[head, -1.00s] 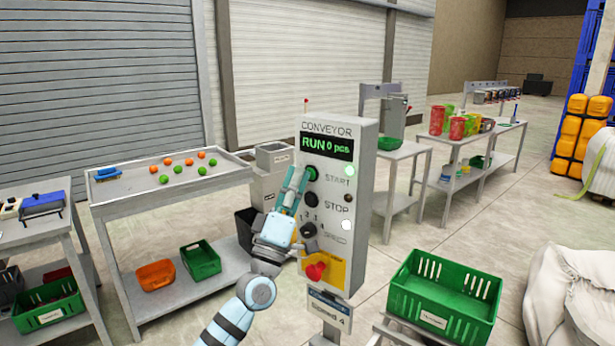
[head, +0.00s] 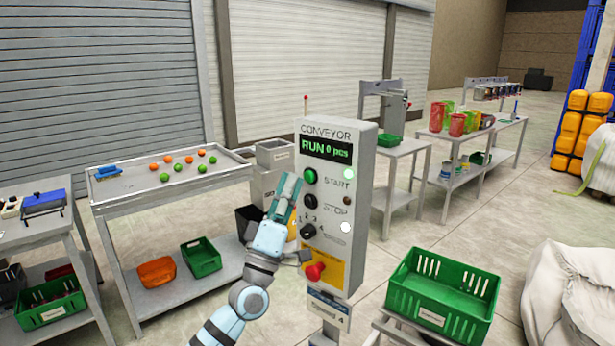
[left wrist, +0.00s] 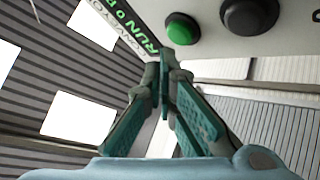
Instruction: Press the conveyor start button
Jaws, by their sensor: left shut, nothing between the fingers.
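The conveyor control box (head: 362,200) stands upright on a post in the head view. Its display (head: 325,149) reads "RUN 0 pcs". The green start button (head: 310,176) is in plain view, with a lit white lamp (head: 348,173) beside it. The black stop button (head: 310,201) is below it. My left gripper (head: 289,181) is shut and empty, just left of the panel and apart from the start button. In the left wrist view the green button (left wrist: 182,29) lies beyond the shut fingertips (left wrist: 163,68). My right gripper is not in view.
A black selector knob (head: 308,231) and a red mushroom button (head: 315,271) sit lower on the panel. A table (head: 120,210) with orange and green balls stands at left. A green crate (head: 440,308) stands at lower right.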

